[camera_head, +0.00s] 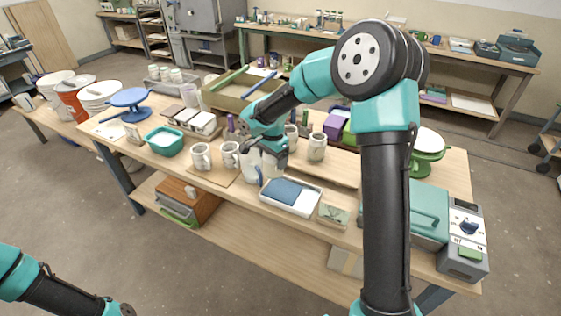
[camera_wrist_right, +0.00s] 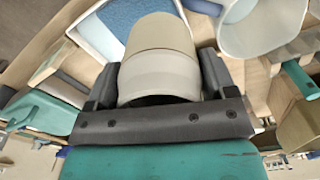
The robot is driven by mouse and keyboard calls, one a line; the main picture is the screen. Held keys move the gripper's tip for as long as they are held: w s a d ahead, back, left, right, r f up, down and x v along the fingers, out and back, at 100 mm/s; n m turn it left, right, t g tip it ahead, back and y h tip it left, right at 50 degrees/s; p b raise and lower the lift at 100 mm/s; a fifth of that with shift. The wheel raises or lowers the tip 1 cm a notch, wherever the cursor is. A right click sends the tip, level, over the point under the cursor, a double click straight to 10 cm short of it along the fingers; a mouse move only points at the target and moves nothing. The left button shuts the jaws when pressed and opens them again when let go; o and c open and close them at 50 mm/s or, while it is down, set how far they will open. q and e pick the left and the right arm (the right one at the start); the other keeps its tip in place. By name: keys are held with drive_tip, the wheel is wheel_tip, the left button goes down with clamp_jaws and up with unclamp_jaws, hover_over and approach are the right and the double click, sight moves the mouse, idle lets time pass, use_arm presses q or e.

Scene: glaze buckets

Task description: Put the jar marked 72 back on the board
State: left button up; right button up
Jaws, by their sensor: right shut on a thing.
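My right gripper (camera_head: 265,150) reaches down over the middle of the table. In the right wrist view its two fingers (camera_wrist_right: 158,82) are shut on a beige and pale grey round jar (camera_wrist_right: 160,50). Most of this jar is hidden by the gripper in the head view. I cannot read a 72 on any jar. Another speckled jar (camera_head: 317,147) stands upright right of the gripper, by a long wooden board (camera_head: 343,172). My left gripper is out of view; only part of the left arm shows at the lower left.
A white pitcher (camera_wrist_right: 262,25) stands close to the held jar. A white tray with a blue pad (camera_head: 290,194) lies in front. Two mugs, the nearer-left one (camera_head: 201,156) included, stand on a small board (camera_head: 212,181). A teal basin (camera_head: 165,141) is farther left.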

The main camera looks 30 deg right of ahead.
drive_tip(key=shift+d, duration=0.1)
drive_tip(key=s+d+f+m, duration=0.1)
drive_tip(key=s+d+m, duration=1)
drive_tip(key=s+d, duration=0.4)
drive_tip(key=shift+s+d, duration=0.15)
drive_tip(key=shift+d, duration=0.7)
drive_tip(key=w+d+f, duration=0.1)
drive_tip(key=w+d, duration=0.9)
drive_tip(key=d, duration=0.2)
drive_tip(key=shift+w+f, duration=0.3)
drive_tip(key=shift+f, duration=0.1)
drive_tip(key=shift+f, duration=1.65)
